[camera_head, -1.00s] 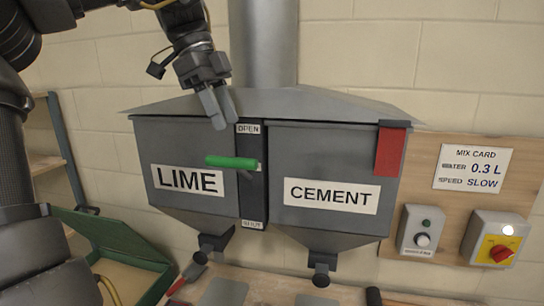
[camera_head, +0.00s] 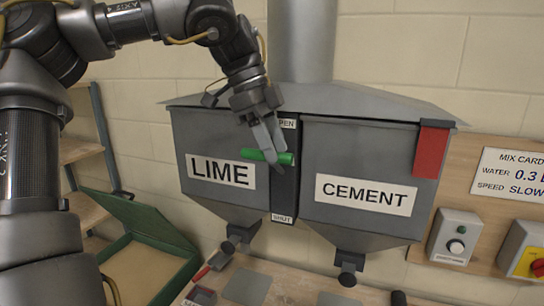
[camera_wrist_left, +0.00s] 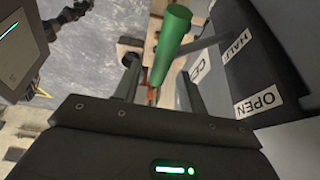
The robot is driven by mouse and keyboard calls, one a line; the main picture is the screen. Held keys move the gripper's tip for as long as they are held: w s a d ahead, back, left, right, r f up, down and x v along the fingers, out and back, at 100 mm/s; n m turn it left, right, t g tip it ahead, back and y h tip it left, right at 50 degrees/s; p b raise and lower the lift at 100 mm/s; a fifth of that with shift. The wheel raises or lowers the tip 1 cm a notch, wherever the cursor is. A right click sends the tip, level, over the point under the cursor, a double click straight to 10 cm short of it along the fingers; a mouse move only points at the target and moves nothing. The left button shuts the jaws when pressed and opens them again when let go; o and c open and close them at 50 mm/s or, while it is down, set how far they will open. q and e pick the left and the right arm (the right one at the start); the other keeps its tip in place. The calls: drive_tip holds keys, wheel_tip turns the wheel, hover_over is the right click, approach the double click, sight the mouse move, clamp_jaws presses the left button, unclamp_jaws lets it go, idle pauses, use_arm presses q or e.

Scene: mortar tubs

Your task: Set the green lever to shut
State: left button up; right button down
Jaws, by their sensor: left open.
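The green lever (camera_head: 252,154) sticks out from the dark strip between the LIME and CEMENT bins, between the OPEN label (camera_head: 288,123) and the SHUT label (camera_head: 282,218). It lies nearly level, a little closer to OPEN. My left gripper (camera_head: 275,160) is open and comes down from above, its fingers overlapping the lever in the head view. In the left wrist view the lever (camera_wrist_left: 172,45) shows as a green cylinder just beyond the open fingers of my left gripper (camera_wrist_left: 158,88). I cannot tell whether they touch it. My right gripper is not in view.
The grey LIME bin (camera_head: 205,135) and CEMENT bin (camera_head: 350,150) stand against the wall, a red flap (camera_head: 431,152) on the latter. A switch box (camera_head: 453,238) is at right. A green open box (camera_head: 150,225) and a worktop lie below.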

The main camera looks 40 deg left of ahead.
use_arm(q)
drive_tip(key=shift+x, duration=1.15)
drive_tip(key=shift+d+f, duration=0.1)
drive_tip(key=shift+f, duration=0.25)
clamp_jaws()
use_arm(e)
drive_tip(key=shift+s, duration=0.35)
